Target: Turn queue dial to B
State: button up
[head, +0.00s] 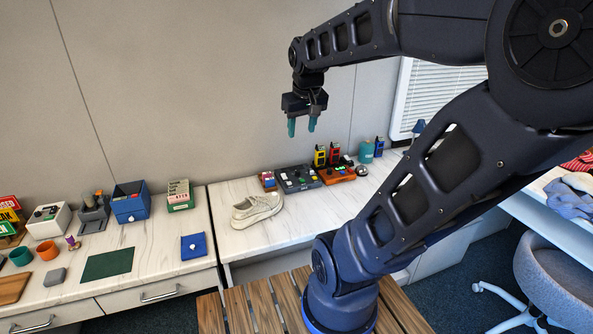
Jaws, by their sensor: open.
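My gripper (302,126) is open and empty, its two teal fingers pointing down, held high above the white worktop. A dark grey control panel (297,179) with small light, green and blue parts lies on the worktop below it. A white box (47,219) with small coloured parts on top stands on the left counter. No dial lettering is readable at this size, so I cannot tell which of these carries the queue dial or how it is set.
A pale shoe (257,209) lies left of the panel, and an orange-brown tray (337,175) adjoins it on the right. Yellow and red devices (326,155) stand behind. A blue box (130,204) and green mat (107,264) are on the left counter. An office chair (556,271) is at right.

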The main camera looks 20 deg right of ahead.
jog(key=w+d+n+g, duration=0.2)
jog(key=w, duration=1.1)
jog(key=n+g+h, duration=0.3)
jog(key=n+g, duration=0.2)
jog(key=n, duration=0.1)
send_over(297, 171)
jog(key=w+a, duration=0.3)
jog(key=w, duration=0.1)
notch_tip(297, 171, down, 31)
jog(key=x, duration=1)
jog(key=shift+s+f, duration=0.2)
jog(key=shift+f, duration=0.2)
jog(key=c, duration=1)
